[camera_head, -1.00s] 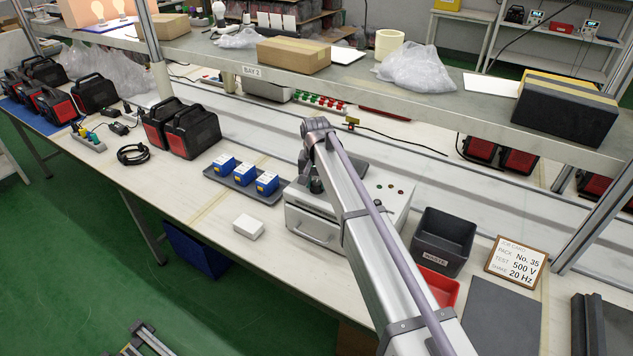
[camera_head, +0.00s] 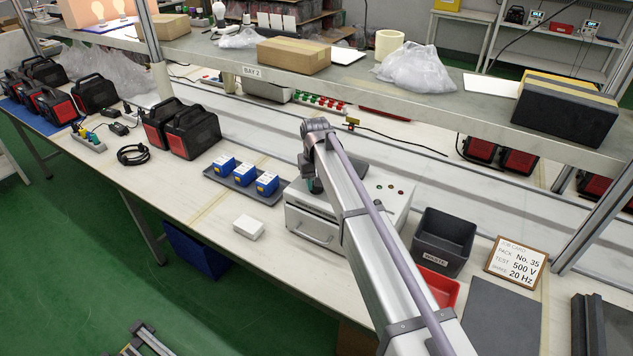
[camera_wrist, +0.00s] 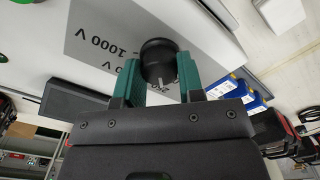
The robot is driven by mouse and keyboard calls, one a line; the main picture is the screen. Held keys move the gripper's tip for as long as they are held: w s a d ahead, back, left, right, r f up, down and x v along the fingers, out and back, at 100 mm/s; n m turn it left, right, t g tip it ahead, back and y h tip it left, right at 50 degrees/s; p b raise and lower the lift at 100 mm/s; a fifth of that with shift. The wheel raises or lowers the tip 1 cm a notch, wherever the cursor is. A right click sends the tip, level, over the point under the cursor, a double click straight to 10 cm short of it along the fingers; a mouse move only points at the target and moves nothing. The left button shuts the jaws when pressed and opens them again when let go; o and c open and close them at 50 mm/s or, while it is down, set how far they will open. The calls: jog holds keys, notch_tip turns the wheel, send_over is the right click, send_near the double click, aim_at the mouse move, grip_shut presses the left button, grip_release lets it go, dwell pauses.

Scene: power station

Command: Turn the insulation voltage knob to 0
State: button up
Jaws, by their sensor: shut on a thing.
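A round black knob (camera_wrist: 158,58) stands on a grey scale plate (camera_wrist: 110,45) in the wrist view. The plate's print appears upside down; "1000 V" is readable, and other figures are partly covered by the knob and fingers. My gripper (camera_wrist: 160,80) has its two green fingers on either side of the knob, shut on it. A small pale mark shows at the knob's lower edge, between the fingers. In the head view, the white tester box (camera_head: 313,225) stands on the bench, with my gripper (camera_head: 313,184) over its top; my arm hides the knob there.
Blue packs (camera_head: 245,176) lie on a grey tray left of the tester. A dark waste bin (camera_head: 443,240), a red tray (camera_head: 438,286) and a job card (camera_head: 515,262) reading "TEST 500 V" are to the right. The shelf (camera_head: 400,95) runs above and behind.

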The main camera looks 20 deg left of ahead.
jog(key=shift+n, duration=1.6)
jog(key=o, duration=0.9)
notch_tip(320, 180, up, 11)
jog(key=p, duration=1)
jog(key=shift+s+f+p, duration=0.1)
jog(key=shift+p, duration=0.3)
jog(key=shift+a, duration=0.1)
